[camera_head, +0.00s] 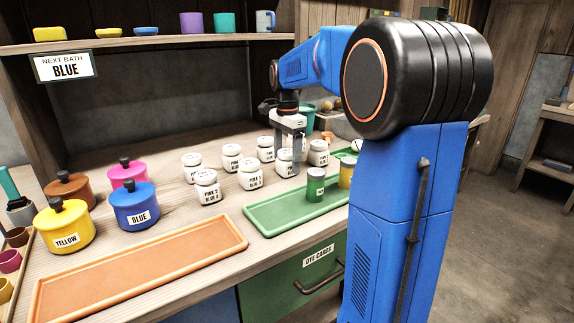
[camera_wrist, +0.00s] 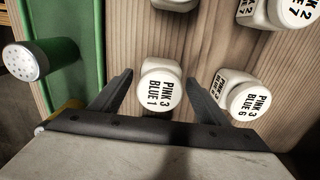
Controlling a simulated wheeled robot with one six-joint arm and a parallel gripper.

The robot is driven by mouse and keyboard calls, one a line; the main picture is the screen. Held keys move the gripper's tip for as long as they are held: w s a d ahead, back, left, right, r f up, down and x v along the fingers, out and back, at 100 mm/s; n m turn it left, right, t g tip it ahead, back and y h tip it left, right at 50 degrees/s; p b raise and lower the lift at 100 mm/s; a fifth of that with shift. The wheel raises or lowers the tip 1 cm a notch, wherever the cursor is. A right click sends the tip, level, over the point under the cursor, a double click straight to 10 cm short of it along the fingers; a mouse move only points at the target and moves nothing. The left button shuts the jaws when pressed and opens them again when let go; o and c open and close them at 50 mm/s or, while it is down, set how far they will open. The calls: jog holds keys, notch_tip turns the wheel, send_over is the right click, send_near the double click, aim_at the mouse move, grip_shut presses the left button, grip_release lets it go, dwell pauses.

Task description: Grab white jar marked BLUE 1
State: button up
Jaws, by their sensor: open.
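The white jar marked PINK 3 BLUE 1 (camera_wrist: 160,90) stands upright on the wooden bench. In the wrist view its lid lies between the two open fingers of my gripper (camera_wrist: 160,78), with a gap visible on each side. In the head view my gripper (camera_head: 290,160) points down among the white jars, and its fingers partly cover a white jar (camera_head: 284,167) there. I cannot read that jar's label in the head view.
Close by in the wrist view stand the jar marked PINK 3 BLUE 6 (camera_wrist: 248,100) and the jar marked PINK 2 BLUE 7 (camera_wrist: 292,12). A green tray (camera_head: 272,222) holds a green shaker (camera_head: 315,186). An orange tray (camera_head: 140,272) lies empty at the front.

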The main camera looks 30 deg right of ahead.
jog(key=shift+f, duration=0.6)
jog(key=c, duration=1.2)
jog(key=shift+c, duration=0.2)
